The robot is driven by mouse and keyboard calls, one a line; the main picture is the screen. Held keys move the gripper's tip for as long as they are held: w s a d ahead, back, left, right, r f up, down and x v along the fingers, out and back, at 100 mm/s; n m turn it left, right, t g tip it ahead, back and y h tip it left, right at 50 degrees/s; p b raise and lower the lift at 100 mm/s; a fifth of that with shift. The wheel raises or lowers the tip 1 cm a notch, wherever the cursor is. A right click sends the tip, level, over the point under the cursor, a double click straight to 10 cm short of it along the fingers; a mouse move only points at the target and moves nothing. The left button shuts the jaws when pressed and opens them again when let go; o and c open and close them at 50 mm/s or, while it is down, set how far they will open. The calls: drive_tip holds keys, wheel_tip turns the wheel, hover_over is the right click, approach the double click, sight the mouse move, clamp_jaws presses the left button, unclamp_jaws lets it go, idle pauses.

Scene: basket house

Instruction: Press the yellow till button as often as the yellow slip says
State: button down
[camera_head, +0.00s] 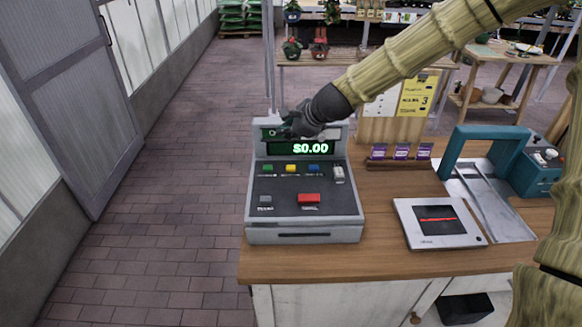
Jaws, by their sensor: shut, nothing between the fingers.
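The grey till (259,208) stands at the left end of the wooden counter, its green display reading $0.00. The yellow button (291,168) is in the middle of its upper row, between a green button (267,168) and a blue button (314,168). A grey button (265,199) and a larger red button (309,198) lie below. The yellow slip (416,95) is on a wooden board behind the counter and shows a 3; its smaller print is unreadable. My gripper (284,124) is shut and empty, above the yellow button, in front of the till's display top.
A flat scanner (437,222) lies on the counter (375,255) right of the till. Purple packets (400,152) stand in a rack behind it. A teal-handled device (484,140) fills the right side. The brick floor (180,190) left of the counter is clear.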

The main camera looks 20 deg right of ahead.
sight(288, 168)
wheel_tip(288, 168, down, 9)
drive_tip(key=b, duration=0.6)
drive_tip(key=shift+s+d+r+b, duration=0.1)
drive_tip(key=shift+b, duration=0.3)
idle(1.2)
drive_tip(key=shift+f, duration=0.4)
drive_tip(key=shift+f+b, duration=0.45)
idle(1.0)
drive_tip(key=shift+r, duration=0.1)
drive_tip(key=shift+r+p, duration=0.8)
drive_tip(key=shift+r, duration=0.1)
drive_tip(key=shift+r+p, duration=2.05)
drive_tip(key=shift+r, duration=0.35)
